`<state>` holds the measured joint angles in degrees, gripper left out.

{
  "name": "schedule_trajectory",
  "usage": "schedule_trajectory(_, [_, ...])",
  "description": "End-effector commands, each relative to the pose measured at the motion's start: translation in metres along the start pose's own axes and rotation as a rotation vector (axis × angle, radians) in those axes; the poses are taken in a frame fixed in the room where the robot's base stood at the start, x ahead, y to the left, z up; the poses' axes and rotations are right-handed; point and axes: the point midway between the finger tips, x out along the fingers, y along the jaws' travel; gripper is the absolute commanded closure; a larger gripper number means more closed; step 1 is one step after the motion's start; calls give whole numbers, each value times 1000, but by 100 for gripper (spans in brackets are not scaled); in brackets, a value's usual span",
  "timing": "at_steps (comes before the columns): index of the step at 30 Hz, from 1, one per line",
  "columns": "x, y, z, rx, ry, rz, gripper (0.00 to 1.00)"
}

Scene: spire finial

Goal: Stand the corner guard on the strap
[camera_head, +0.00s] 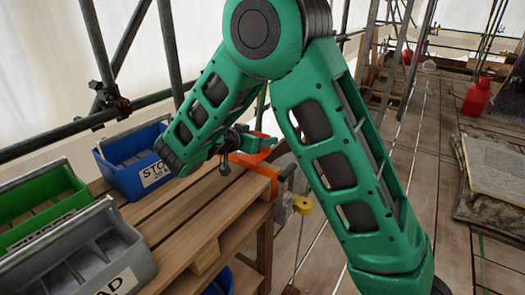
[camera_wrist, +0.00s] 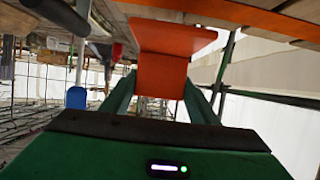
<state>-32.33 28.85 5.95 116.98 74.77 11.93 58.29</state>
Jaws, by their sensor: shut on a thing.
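The orange corner guard (camera_wrist: 160,72) fills the upper middle of the wrist view as two flat faces meeting at a bend. My gripper (camera_wrist: 160,98) is shut on it, with a green finger at each side. In the head view my gripper (camera_head: 238,141) is above the slatted wooden bench, near its right end, and an orange piece, seemingly the guard (camera_head: 262,140), shows at its tip. The orange strap (camera_head: 255,163) lies across the bench top and bends down over the edge. The guard appears above the strap; I cannot tell whether they touch.
A blue bin (camera_head: 125,165), a green bin (camera_head: 40,205) and a grey bin (camera_head: 85,258) stand along the bench's left side. Scaffold poles stand behind. A red canister (camera_head: 476,97) is on the planks at right.

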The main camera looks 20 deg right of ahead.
Motion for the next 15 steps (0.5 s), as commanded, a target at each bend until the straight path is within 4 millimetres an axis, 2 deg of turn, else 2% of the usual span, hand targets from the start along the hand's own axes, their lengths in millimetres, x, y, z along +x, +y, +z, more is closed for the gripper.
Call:
schedule_trajectory(3, [9,4,2,-1,-1,0,68])
schedule_trajectory(8, [13,4,9,-2,-1,-2,68])
schedule_trajectory(15, [24,3,38,-3,-1,-2,68])
